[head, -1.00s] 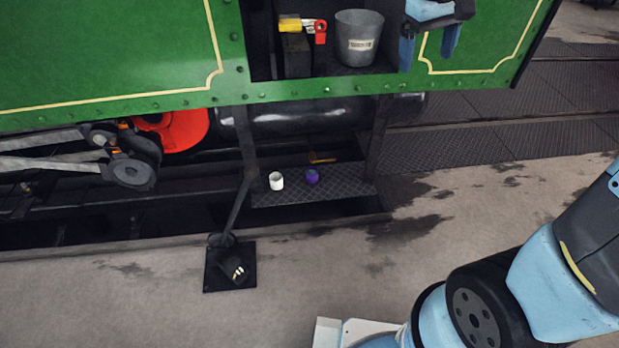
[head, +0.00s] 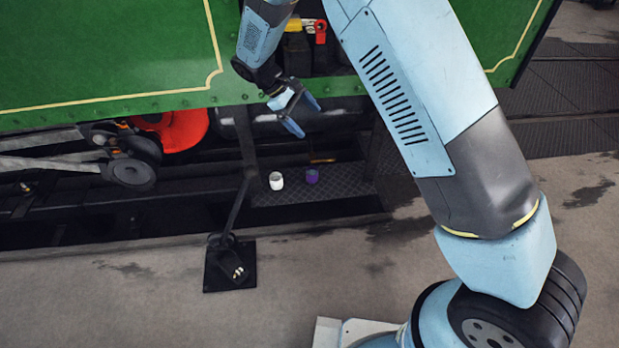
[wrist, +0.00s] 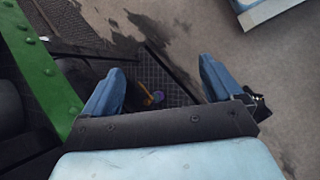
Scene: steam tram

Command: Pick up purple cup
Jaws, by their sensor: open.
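The purple cup (head: 312,176) stands on a dark metal step (head: 345,184) below the green tram side. It also shows small between my fingers in the wrist view (wrist: 158,97). A white cup (head: 276,181) stands just left of it in the head view. A brown-handled tool (head: 322,161) lies behind the purple cup. My gripper (head: 306,113) is open and empty, in front of the tram side, above the step and apart from the cup. In the wrist view its two blue fingers (wrist: 160,85) are spread wide.
The green tram side (head: 110,50) overhangs the step. A slanting strut (head: 236,200) stands left of the cups, down to a black plate (head: 230,268). Yellow and red items (head: 320,32) sit in the opening above, partly behind my arm.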

